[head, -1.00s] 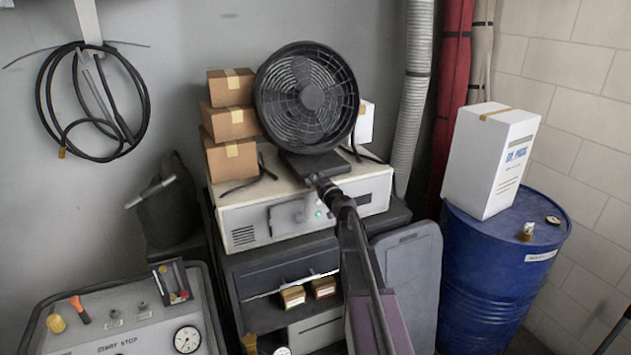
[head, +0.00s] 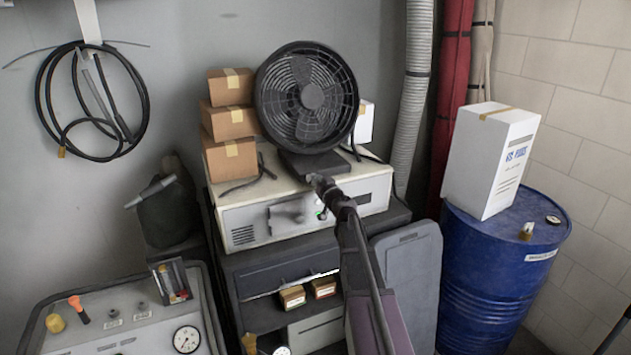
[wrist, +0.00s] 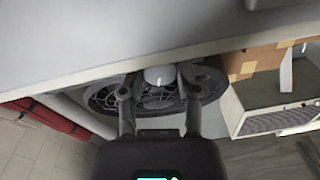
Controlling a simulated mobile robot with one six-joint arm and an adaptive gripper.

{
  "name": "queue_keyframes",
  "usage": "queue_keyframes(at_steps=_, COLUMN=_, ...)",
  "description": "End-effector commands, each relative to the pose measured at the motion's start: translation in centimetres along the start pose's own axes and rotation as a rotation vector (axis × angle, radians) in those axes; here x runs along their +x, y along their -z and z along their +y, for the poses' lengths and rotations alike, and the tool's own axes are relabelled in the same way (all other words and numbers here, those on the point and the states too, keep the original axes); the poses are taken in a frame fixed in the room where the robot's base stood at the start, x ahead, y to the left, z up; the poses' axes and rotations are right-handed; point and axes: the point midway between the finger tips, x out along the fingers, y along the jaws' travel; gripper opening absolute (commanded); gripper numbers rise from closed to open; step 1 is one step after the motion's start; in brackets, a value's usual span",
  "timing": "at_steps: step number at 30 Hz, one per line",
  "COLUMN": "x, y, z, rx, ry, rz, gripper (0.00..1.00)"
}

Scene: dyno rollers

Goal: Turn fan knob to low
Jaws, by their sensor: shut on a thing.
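The black round fan (head: 306,97) stands on its dark base (head: 314,165) on top of a beige machine case. My gripper (head: 318,182) reaches up to the front of that base and hides the knob in the head view. In the wrist view, a pale rounded knob (wrist: 160,75) sits between the fingertips of my gripper (wrist: 158,84), which is shut on it. The fan's grille (wrist: 105,100) shows behind the fingers. The knob's markings cannot be read, so its setting cannot be told.
Stacked cardboard boxes (head: 228,122) stand close left of the fan, and a small white box (head: 365,121) is behind its right side. The beige case (head: 245,220) lies below my gripper. A blue drum (head: 480,270) with a white carton (head: 488,160) stands at right.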

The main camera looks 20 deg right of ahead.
Motion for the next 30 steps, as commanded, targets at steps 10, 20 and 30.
queue_keyframes(at_steps=10, x=0.13, y=0.06, z=0.05, rx=0.020, ry=-0.001, rz=0.002, gripper=0.00)
queue_keyframes(at_steps=20, x=0.07, y=0.03, z=0.03, rx=0.017, ry=0.000, rz=0.001, gripper=0.77)
queue_keyframes(at_steps=30, x=-0.46, y=0.02, z=-0.01, rx=0.017, ry=0.000, rz=0.001, gripper=0.77)
